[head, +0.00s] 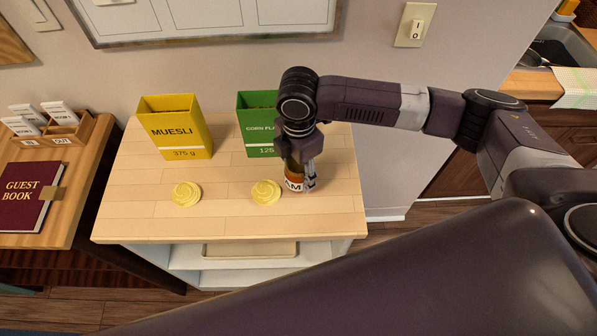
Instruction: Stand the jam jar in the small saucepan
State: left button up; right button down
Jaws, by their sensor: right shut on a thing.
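The jam jar (293,184) stands at the right part of the light wooden top (225,222), with part of its "JAM" label showing. My right gripper (300,176) reaches down from above and is shut on the jar, covering much of it. The jar's base looks at or very near the wooden surface; I cannot tell whether it touches. The small saucepan is not visible in this view. My left gripper is not in view.
A yellow muesli box (175,130) and a green corn flakes box (256,122) stand behind. Two yellow swirled pieces (187,193) lie on the top, one close left of the jar (266,192). A guest book (28,195) lies on the left table. A sink (562,45) is far right.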

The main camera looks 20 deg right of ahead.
notch_tip(320, 180, up, 20)
jog(key=f+b, duration=0.1)
jog(key=b, duration=0.2)
jog(key=s+d+f+m+b, duration=0.2)
jog(key=s+f+m, duration=0.2)
jog(key=m, duration=0.6)
jog(key=s+d+f+m+b, duration=0.2)
jog(key=s+d+f+m, duration=0.1)
jog(key=m, duration=0.8)
notch_tip(320, 180, down, 3)
jog(key=shift+s+d+r+m, duration=0.2)
jog(key=shift+s+d+m, duration=0.1)
jog(key=shift+s, duration=0.15)
